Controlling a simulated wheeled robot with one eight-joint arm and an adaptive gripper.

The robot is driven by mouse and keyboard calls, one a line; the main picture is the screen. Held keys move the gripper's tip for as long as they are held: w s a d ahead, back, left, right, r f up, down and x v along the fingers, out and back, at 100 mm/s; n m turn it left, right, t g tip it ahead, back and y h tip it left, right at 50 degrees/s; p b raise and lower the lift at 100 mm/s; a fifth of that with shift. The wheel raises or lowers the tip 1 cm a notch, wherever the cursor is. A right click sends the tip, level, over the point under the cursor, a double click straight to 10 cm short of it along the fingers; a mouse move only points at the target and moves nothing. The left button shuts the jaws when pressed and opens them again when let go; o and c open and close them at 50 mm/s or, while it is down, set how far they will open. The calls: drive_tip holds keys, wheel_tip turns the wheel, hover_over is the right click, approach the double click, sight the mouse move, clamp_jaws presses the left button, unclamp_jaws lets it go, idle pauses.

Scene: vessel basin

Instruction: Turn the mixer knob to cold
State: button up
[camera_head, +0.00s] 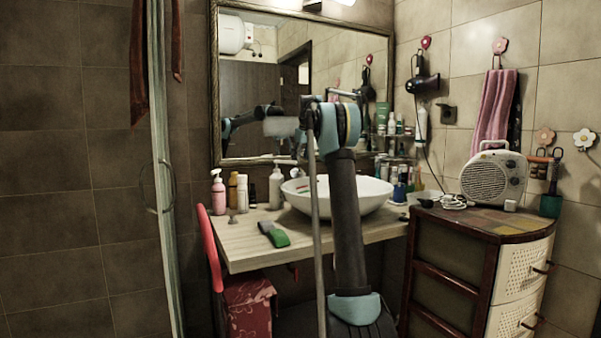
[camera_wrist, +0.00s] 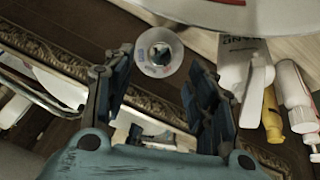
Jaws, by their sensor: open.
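The mixer knob (camera_wrist: 158,52) is a round whitish disc with a dark middle and small red and blue marks, seen in the wrist view. My gripper (camera_wrist: 156,66) is open, with one dark finger on each side of the knob in the picture. I see a gap on both sides, and no contact shows. The white vessel basin (camera_wrist: 240,14) is along the top of the wrist view. In the head view, the basin (camera_head: 372,193) stands on the counter. My arm covers its middle, and I cannot make out the knob or gripper fingers there.
Bottles (camera_head: 218,193) stand left of the basin on the wooden counter (camera_head: 240,250), with a green brush (camera_head: 273,234) in front. A framed mirror (camera_head: 300,60) is behind. A cabinet (camera_head: 480,222) with a fan heater (camera_head: 493,178) stands right. A white dispenser (camera_wrist: 240,75) is near the right finger.

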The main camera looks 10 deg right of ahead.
sight(300, 170)
drive_tip(key=x, duration=0.6)
drive_tip(key=shift+w+f, duration=0.1)
drive_tip(key=shift+f, duration=0.3)
drive_tip(key=c, duration=1)
